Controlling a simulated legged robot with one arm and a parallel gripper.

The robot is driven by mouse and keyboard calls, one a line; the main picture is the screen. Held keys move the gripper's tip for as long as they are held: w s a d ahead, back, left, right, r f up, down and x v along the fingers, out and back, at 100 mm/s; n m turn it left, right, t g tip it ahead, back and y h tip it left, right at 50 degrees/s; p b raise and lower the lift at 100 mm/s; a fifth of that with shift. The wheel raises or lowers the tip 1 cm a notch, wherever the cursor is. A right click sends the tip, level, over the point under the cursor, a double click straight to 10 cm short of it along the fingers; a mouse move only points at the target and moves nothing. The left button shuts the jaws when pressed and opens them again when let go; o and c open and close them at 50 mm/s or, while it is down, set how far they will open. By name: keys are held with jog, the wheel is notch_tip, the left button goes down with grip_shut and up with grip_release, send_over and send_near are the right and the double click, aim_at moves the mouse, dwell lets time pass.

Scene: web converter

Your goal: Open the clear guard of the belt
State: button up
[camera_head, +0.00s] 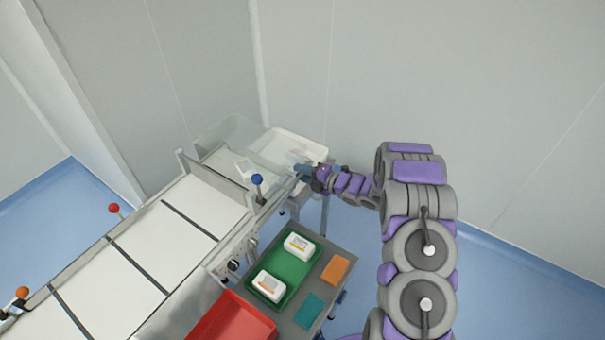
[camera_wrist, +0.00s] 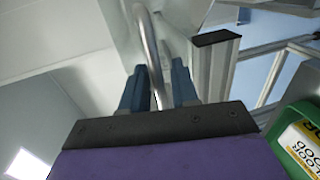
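The clear guard (camera_head: 228,134) is a see-through panel over the far end of the white belt (camera_head: 185,222) in the head view. My gripper (camera_head: 303,170) is at the guard's right side, beside the belt frame. In the wrist view, a curved metal bar (camera_wrist: 152,50) like a handle runs between the two blue fingers of my gripper (camera_wrist: 158,85). The fingers stand apart, with a gap showing between the bar and the right finger.
A white tray (camera_head: 305,146) is behind my gripper. A grey cart (camera_head: 318,262) with a green tray (camera_head: 302,270) of white packs stands right of the belt, beside a red bin (camera_head: 230,322). A metal post (camera_wrist: 214,75) is close to the right finger.

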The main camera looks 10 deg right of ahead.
jog(key=shift+c, duration=0.3)
grip_shut()
dwell(0.3)
